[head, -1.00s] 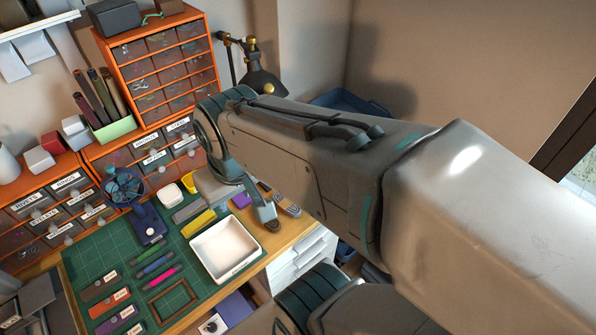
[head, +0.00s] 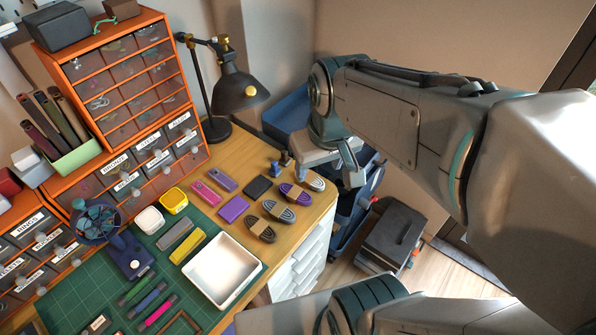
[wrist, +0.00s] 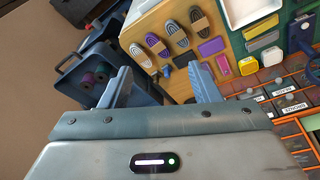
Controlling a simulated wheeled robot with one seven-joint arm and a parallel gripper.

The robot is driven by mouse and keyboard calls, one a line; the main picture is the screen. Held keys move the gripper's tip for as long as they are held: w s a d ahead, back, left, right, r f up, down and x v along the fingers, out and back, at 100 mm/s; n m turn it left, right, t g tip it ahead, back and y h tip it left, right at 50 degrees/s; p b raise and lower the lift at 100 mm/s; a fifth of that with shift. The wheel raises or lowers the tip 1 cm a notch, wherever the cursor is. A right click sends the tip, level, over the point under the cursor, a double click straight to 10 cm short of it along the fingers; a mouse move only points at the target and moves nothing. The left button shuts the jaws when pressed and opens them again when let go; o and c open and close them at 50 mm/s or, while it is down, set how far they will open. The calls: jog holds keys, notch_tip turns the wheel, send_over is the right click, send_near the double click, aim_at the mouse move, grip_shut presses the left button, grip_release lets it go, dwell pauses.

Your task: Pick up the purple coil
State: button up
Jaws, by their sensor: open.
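The purple coil (head: 295,194) lies on the wooden table near its right edge, with a pale band around its middle. It sits between a white coil (head: 313,180) and a grey coil (head: 278,210). It also shows in the wrist view (wrist: 157,45), above and beyond my fingertips. My gripper (head: 350,168) hangs to the right of the coils, by the table's right edge. In the wrist view my gripper (wrist: 161,76) has its fingers wide apart with nothing between them.
A dark brown coil (head: 261,230) lies nearest the white tray (head: 222,270). Small dark blue pieces (head: 281,164) stand behind the coils. A black lamp (head: 238,95) and orange drawer units (head: 120,100) stand at the back. A blue bin (head: 290,117) is beyond the table.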

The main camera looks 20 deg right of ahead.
jog(key=w+f+n+g+b, duration=0.1)
jog(key=w+f+n+b, duration=0.2)
jog(key=w+f+b, duration=0.35)
jog(key=n+g+b, duration=0.2)
jog(key=n+b, duration=0.1)
jog(key=n, duration=0.1)
send_near(295, 192)
notch_tip(295, 192, down, 9)
jog(key=shift+a+r, duration=0.1)
jog(key=c, duration=0.8)
